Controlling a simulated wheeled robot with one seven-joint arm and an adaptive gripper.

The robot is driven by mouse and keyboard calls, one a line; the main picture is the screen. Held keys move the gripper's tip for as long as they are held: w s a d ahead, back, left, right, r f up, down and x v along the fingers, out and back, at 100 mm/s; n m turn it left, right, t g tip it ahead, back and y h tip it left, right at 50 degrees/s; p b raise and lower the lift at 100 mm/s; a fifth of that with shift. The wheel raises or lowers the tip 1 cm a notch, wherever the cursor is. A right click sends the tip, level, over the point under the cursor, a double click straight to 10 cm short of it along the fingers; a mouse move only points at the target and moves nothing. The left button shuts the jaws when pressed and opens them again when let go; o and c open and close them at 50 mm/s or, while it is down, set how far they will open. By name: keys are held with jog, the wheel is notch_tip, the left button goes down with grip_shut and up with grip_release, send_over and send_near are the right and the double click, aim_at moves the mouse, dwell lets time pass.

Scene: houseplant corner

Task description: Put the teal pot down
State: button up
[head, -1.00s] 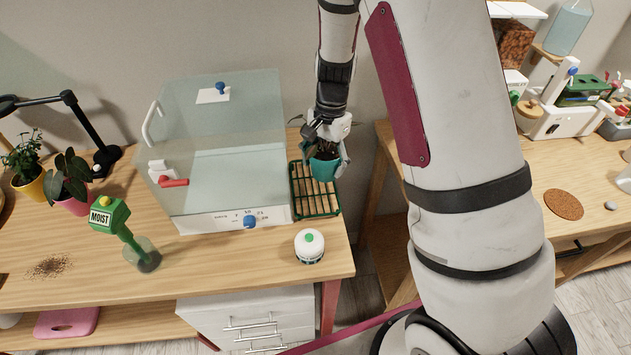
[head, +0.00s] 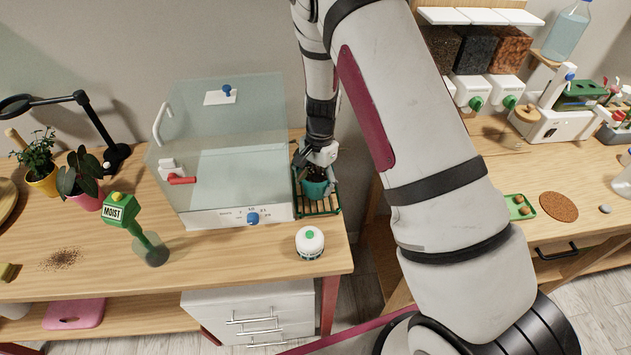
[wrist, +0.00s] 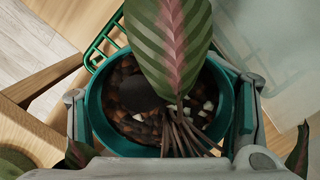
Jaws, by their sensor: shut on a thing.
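The teal pot (head: 315,189) is in my gripper (head: 316,178), at the green wire rack (head: 322,212) beside the glass cabinet. In the wrist view the pot's teal rim (wrist: 98,118) sits between my two fingers, which are shut on it. The pot holds brown chunky soil and a plant with a striped green and pink leaf (wrist: 170,45). The pot looks upright and within the rack's outline. I cannot tell whether its base touches the rack. Part of the green rack (wrist: 103,45) shows behind the pot in the wrist view.
The clear glass cabinet (head: 220,150) with a red handle stands close to the rack's left. The bench's right edge is close by, with a gap before the other bench (head: 470,150).

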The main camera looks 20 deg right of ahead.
aim_at(319, 172)
jog(key=shift+f, duration=0.15)
jog(key=o, duration=1.2)
jog(key=r, duration=0.4)
jog(key=r+b, duration=0.1)
jog(key=r, duration=0.3)
jog(key=d+r+b, duration=0.1)
jog(key=r, duration=0.3)
jog(key=shift+w+d+r, duration=0.1)
jog(key=shift+w+r, duration=0.05)
jog(key=shift+w, duration=0.25)
